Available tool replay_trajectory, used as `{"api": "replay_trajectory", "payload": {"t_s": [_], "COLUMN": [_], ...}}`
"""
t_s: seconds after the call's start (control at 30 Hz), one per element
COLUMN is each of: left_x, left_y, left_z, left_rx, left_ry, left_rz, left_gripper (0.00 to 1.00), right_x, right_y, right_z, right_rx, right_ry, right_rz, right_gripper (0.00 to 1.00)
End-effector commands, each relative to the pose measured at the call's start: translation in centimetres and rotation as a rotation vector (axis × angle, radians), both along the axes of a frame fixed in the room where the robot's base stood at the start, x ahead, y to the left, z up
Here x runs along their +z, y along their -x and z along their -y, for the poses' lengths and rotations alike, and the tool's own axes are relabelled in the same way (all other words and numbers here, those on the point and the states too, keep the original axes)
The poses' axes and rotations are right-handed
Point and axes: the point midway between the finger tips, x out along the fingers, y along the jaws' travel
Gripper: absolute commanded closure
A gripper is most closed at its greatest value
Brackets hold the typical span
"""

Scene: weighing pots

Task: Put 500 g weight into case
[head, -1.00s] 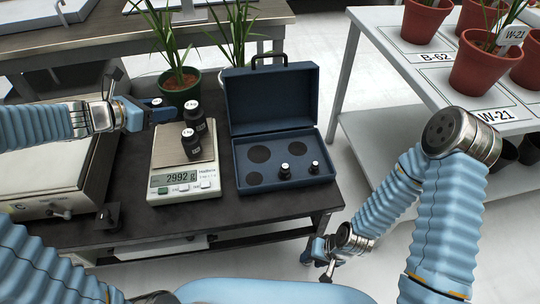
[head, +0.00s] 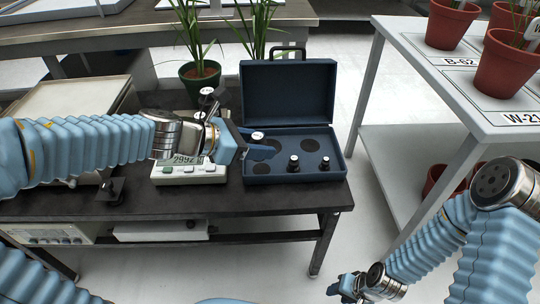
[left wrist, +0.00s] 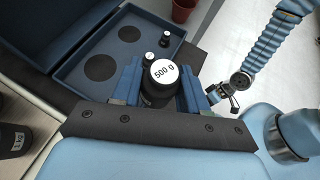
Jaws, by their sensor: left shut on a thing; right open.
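The 500 g weight (head: 258,135) is black with a white labelled top. My left gripper (head: 262,146) is shut on it, and it shows upright between the fingers in the left wrist view (left wrist: 164,74). The blue case (head: 289,92) stands open, lid upright at the back. The gripper is over the left part of its base, and the height above it is hard to judge. Dark round recesses show in the base. Two small weights (head: 294,162) (head: 326,162) stand in its front right part. My right gripper (head: 338,289) is open and empty, low in front of the table.
The white scale (head: 180,173), partly hidden by my left arm, stands left of the case with black weights (head: 206,92) on it. A potted plant (head: 200,80) is behind it. A white table (head: 420,60) with pots is at right, across a floor gap.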

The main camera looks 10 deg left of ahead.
Motion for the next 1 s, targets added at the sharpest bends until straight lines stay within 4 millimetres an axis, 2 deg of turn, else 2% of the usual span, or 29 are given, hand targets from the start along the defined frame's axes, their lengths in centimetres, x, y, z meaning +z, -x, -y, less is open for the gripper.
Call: {"api": "replay_trajectory", "payload": {"t_s": [0.03, 0.13, 0.2, 0.33, 0.53, 0.6, 0.73, 1.0], "left_x": [-0.8, -2.0, -3.8, -5.7, -6.9, -7.9, -10.0, -10.5], "left_y": [-1.4, -4.1, -5.1, -6.8, -8.0, -8.6, -8.5, -8.5], "left_z": [-0.3, -0.8, -1.0, -1.4, -1.6, -1.7, -1.7, -1.7], "left_rx": [0.000, 0.002, 0.001, 0.001, 0.001, 0.001, 0.000, 0.000], "left_ry": [0.003, 0.003, 0.002, 0.002, 0.001, 0.002, 0.001, 0.001], "left_rz": [-0.003, -0.004, -0.003, -0.001, 0.002, -0.001, 0.000, 0.004], "left_gripper": [1.00, 1.00, 1.00, 1.00, 1.00, 1.00, 1.00, 1.00], "right_x": [-0.3, -0.5, -1.3, -1.6, -1.9, -2.1, -3.0, -3.0], "right_y": [0.0, 0.0, -0.1, -0.1, -0.1, -0.1, 0.0, 0.0], "right_z": [0.1, 0.1, 0.3, 0.3, 0.2, 0.2, 0.1, 0.1], "right_rx": [-0.001, -0.003, -0.005, -0.005, -0.005, -0.004, -0.002, -0.002], "right_ry": [0.001, 0.002, 0.004, 0.004, 0.003, 0.002, 0.000, -0.001], "right_rz": [0.000, 0.001, 0.002, 0.001, 0.000, -0.001, -0.002, -0.003], "right_gripper": [0.57, 0.57, 0.57, 0.57, 0.57, 0.57, 0.57, 0.57]}}
